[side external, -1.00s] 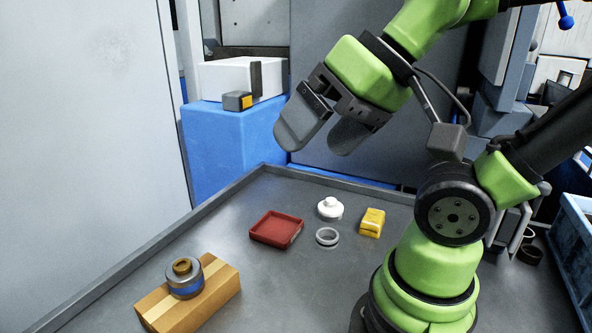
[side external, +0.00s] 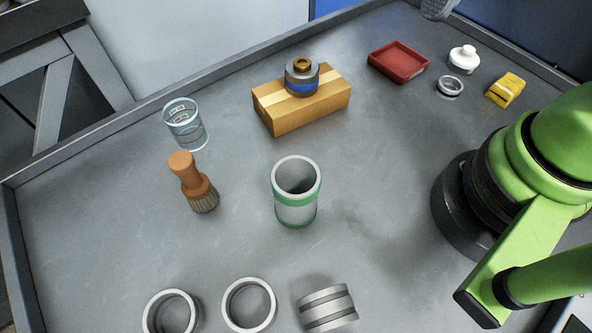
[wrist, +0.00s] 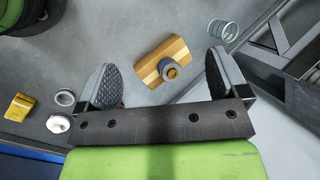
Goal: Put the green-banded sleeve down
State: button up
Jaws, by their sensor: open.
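The green-banded sleeve (side external: 296,209) is a light grey open cylinder with green bands. It stands upright on the grey table (side external: 385,240) in the side external view, with nothing touching it. It is not in the wrist view. My gripper (wrist: 160,62) is open in the wrist view, with its two pads wide apart and nothing between them. In the side external view only a fingertip (side external: 438,8) shows at the top edge, far from the sleeve.
A cardboard box (side external: 322,106) carries a blue-banded part (side external: 301,82). A glass (side external: 185,126) and a brush (side external: 190,180) stand left of the sleeve. Grey rings (side external: 249,304) lie in front. A red tray (side external: 398,62) is at the back. Bare table surrounds the sleeve.

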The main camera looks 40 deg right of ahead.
jog(key=w+a+f+m+g+y, duration=0.25)
jog(key=a+f+g, duration=0.25)
jog(key=f, duration=0.4)
jog(key=m+g+y, duration=0.2)
jog(key=m+y, duration=0.1)
send_near(301, 167)
jog(key=shift+n, duration=0.25)
jog(key=x, duration=0.5)
jog(key=shift+d+f, duration=0.1)
jog(key=shift+d, duration=0.05)
jog(key=shift+g, duration=0.3)
jog(key=x, duration=0.7)
jog(key=shift+a+f, duration=0.25)
jog(key=shift+f, duration=0.2)
jog(key=shift+c, duration=0.4)
jog(key=shift+w, duration=0.1)
jog(key=c, duration=1)
